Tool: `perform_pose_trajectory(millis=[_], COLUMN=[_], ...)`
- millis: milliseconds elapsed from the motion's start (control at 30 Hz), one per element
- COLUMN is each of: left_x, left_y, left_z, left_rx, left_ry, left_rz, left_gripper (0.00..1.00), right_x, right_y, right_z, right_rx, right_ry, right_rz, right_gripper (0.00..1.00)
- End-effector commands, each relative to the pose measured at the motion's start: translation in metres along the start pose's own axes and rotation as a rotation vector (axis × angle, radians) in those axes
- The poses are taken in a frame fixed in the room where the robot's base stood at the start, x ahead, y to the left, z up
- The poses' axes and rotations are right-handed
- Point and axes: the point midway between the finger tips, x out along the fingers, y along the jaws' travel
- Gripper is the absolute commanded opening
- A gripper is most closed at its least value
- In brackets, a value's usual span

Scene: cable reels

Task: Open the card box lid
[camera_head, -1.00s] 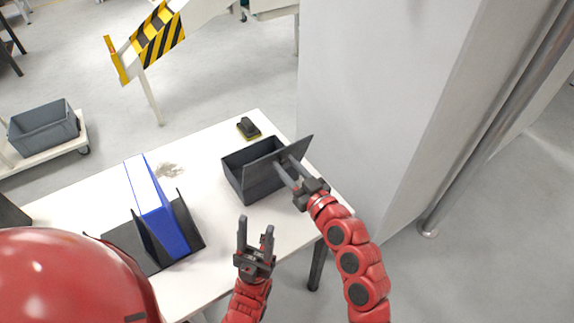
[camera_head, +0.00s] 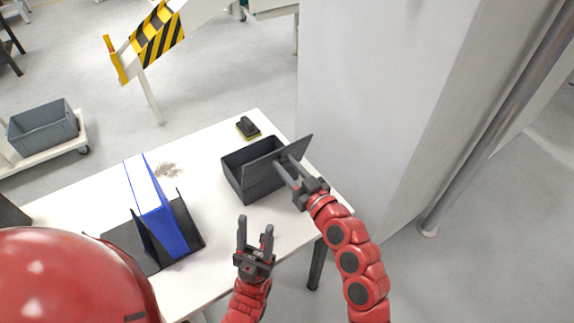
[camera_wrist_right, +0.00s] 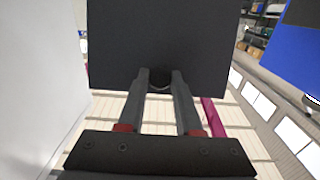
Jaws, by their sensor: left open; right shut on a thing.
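The dark grey card box (camera_head: 250,172) stands at the right end of the white table. Its lid (camera_head: 296,150) is swung up and tilted, leaving the box open at the top. My right gripper (camera_head: 284,166) is at the lid and shut on it. In the right wrist view the lid (camera_wrist_right: 155,40) fills the upper middle, and the fingertips of my right gripper (camera_wrist_right: 158,78) meet at its lower edge around a small round part. My left gripper (camera_head: 255,232) is open and empty, fingers up, in front of the box near the table's front edge.
A blue binder (camera_head: 157,205) stands in a black holder (camera_head: 190,222) left of the box. A black and yellow brush-like item (camera_head: 248,128) lies behind the box. A grey pillar (camera_head: 375,110) rises close to the table's right end. The white table (camera_head: 208,255) is clear between holder and box.

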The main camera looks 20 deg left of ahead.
Motion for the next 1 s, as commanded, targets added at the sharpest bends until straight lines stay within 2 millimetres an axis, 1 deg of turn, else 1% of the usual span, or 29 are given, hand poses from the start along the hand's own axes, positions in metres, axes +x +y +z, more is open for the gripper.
perform_pose_trajectory(millis=[467,567,700,733,800,867,1000], left_x=[0.001,0.011,0.033,0.031,0.015,0.012,0.013], left_y=[0.000,-0.001,-0.002,-0.002,-0.001,-0.001,-0.001], left_z=[0.000,-0.002,-0.006,-0.005,-0.003,-0.002,-0.002], left_rx=[0.000,0.000,0.000,0.000,0.000,0.000,0.000], left_ry=[0.000,0.000,0.000,0.000,0.000,0.000,0.000], left_rz=[0.000,0.000,0.000,0.000,0.000,0.000,0.000], left_gripper=[0.50,0.50,0.50,0.50,0.50,0.50,0.50], right_x=[0.000,0.003,0.013,0.017,0.024,0.027,0.028], right_y=[0.000,0.000,0.000,0.000,0.000,0.001,0.001], right_z=[0.000,-0.007,-0.018,-0.016,-0.010,-0.013,-0.017], right_rx=[0.000,-0.002,-0.003,-0.004,-0.001,-0.001,0.000], right_ry=[-0.001,-0.021,-0.097,-0.113,-0.113,-0.111,-0.112], right_rz=[0.000,-0.002,-0.001,-0.001,0.001,0.002,0.002], right_gripper=[0.00,0.00,0.00,0.00,0.00,0.00,0.00])
